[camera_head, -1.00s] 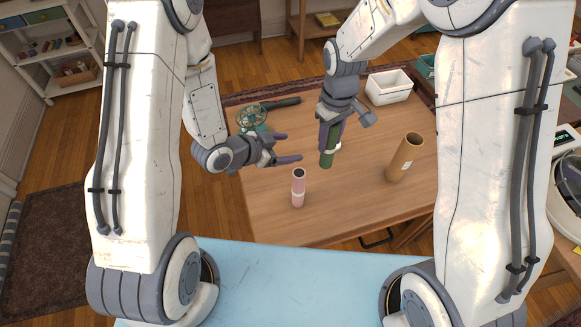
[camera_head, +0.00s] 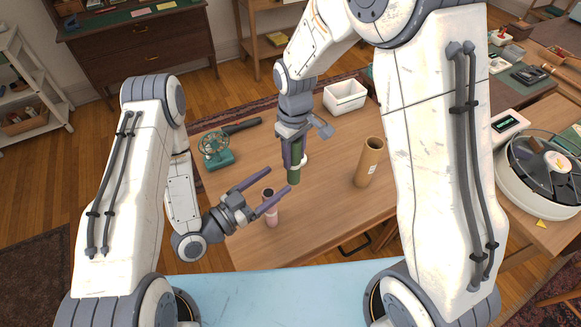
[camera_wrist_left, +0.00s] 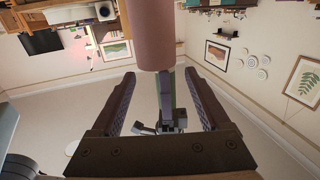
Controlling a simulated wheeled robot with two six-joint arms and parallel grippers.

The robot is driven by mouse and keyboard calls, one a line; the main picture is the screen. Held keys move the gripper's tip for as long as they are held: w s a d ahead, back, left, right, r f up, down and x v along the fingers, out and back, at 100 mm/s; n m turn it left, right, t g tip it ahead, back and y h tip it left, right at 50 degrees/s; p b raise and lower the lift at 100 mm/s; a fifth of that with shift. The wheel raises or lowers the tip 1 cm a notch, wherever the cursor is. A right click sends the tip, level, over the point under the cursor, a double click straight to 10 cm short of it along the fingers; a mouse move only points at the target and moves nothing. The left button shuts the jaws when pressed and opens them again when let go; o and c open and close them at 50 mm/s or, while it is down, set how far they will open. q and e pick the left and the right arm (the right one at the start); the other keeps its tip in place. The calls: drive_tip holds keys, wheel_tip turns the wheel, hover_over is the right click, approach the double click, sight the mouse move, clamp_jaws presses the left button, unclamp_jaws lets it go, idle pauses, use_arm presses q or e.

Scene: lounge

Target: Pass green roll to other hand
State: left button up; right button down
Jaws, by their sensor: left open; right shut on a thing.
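The green roll (camera_head: 294,174) is upright in my right gripper (camera_head: 292,152), held above the wooden table. My left gripper (camera_head: 278,180) is open, its fingers pointing right toward the green roll's lower part, with nothing held. The pink roll (camera_head: 271,215) stands on the table by the left fingers, which partly cover it in the head view. In the left wrist view, which looks upside down, the pink roll (camera_wrist_left: 152,35) is large at the top, beyond the open fingers (camera_wrist_left: 160,82).
A brown cardboard tube (camera_head: 368,163) stands to the right on the table (camera_head: 325,215). A white bin (camera_head: 345,95) is at the back right. A teal fan (camera_head: 217,152) and a dark rod-like object (camera_head: 242,126) lie at the back left. The table's front middle is clear.

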sight(297, 165)
use_arm(q)
drive_tip(key=x, duration=0.8)
drive_tip(key=shift+w+d, duration=0.2)
clamp_jaws()
use_arm(e)
drive_tip(key=shift+c, duration=1.7)
unclamp_jaws()
drive_tip(key=shift+r, duration=0.1)
wheel_tip(297, 165, up, 12)
drive_tip(key=shift+f, duration=0.2)
drive_tip(key=s+y, duration=0.1)
drive_tip(key=s, duration=2.2)
drive_tip(key=shift+f+m, duration=0.3)
drive_tip(key=shift+f, duration=0.15)
